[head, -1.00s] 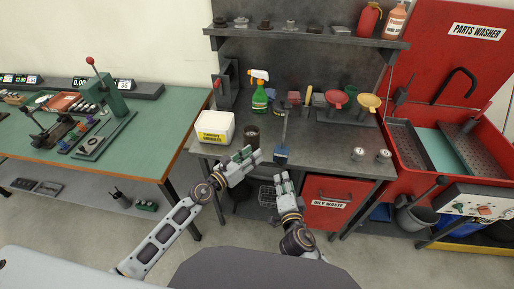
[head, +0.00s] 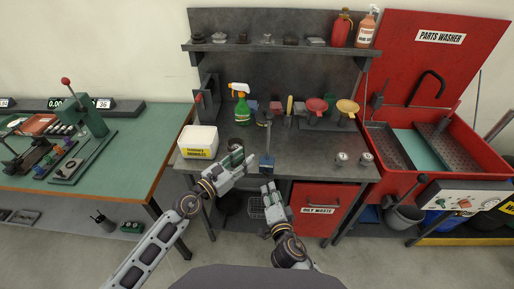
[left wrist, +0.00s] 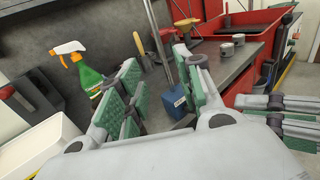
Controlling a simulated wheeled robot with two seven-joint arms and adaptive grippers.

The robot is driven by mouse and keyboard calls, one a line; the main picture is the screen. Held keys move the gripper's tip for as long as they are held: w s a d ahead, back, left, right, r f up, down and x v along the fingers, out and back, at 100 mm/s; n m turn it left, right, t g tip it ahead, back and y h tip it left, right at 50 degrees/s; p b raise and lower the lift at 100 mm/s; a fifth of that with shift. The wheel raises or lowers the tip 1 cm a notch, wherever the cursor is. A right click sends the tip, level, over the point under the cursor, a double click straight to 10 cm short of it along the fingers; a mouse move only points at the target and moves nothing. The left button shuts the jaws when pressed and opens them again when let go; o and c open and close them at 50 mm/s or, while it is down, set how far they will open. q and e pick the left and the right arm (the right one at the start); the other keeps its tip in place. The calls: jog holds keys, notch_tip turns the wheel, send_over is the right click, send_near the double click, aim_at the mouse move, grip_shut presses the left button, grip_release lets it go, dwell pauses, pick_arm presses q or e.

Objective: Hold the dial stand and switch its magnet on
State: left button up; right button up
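The dial stand has a blue block base (head: 267,163) with a thin upright rod. It stands at the front edge of the grey workbench. My left gripper (head: 242,161) is open and empty, just left of the stand and apart from it. In the left wrist view the blue base (left wrist: 175,101) and rod show beyond and between the open fingers (left wrist: 160,95). The dial and the magnet switch cannot be made out. My right gripper (head: 272,192) is lower, in front of the bench edge below the stand. Its fingers look apart and empty.
A white labelled tub (head: 199,143) and a dark can stand left of the stand on the bench. A green spray bottle (head: 240,106), red funnel (head: 317,106) and yellow funnel (head: 347,108) stand behind. Small metal cups (head: 341,158) are to the right.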

aim_at(268, 147)
pick_arm(q)
jog(key=shift+x, duration=6.75)
jog(key=shift+c, duration=0.3)
grip_shut()
